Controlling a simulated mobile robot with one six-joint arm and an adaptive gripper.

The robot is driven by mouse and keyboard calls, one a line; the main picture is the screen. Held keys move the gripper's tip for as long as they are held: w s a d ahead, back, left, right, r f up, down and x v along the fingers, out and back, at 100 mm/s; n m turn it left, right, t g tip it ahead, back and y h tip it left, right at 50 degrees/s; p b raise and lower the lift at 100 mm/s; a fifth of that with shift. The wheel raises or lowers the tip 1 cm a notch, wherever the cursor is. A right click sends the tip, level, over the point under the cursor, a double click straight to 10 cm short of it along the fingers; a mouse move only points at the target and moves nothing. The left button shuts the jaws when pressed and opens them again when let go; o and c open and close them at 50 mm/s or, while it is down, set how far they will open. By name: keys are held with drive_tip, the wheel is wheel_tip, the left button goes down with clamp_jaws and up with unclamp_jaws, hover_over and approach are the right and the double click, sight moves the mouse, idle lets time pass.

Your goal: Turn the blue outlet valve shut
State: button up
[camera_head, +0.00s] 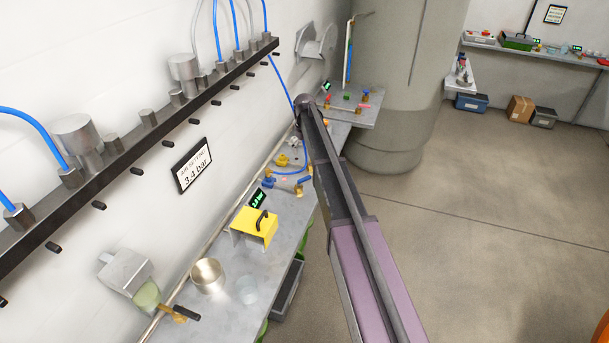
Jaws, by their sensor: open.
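On the long grey bench along the left wall, small brass and blue fittings sit beside my arm. A blue valve body (268,182) stands on the left of this group. A blue lever handle (305,179) lies at its right, above a brass fitting, close to my arm's left edge. I cannot tell for sure which blue part is the outlet valve. A yellow valve (282,160) sits just behind. My arm reaches from the bottom centre up to the bench's far part. I cannot make out my gripper's fingers; the arm's far end is dark and small.
A yellow cover (254,226), a small display (258,198), a metal cup (208,275) and a clear cup (247,289) stand nearer on the bench. A pressure sign (193,166) hangs on the wall below a dark manifold rail. A thick column (400,80) stands behind; the floor at right is clear.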

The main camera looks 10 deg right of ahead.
sight(305, 178)
drive_tip(key=shift+f, duration=0.25)
wheel_tip(305, 178, down, 13)
drive_tip(key=b, duration=1.3)
drive_tip(key=shift+f+b, duration=0.15)
drive_tip(key=shift+b, duration=0.25)
idle(0.3)
drive_tip(key=c, duration=0.8)
drive_tip(key=shift+o, duration=0.2)
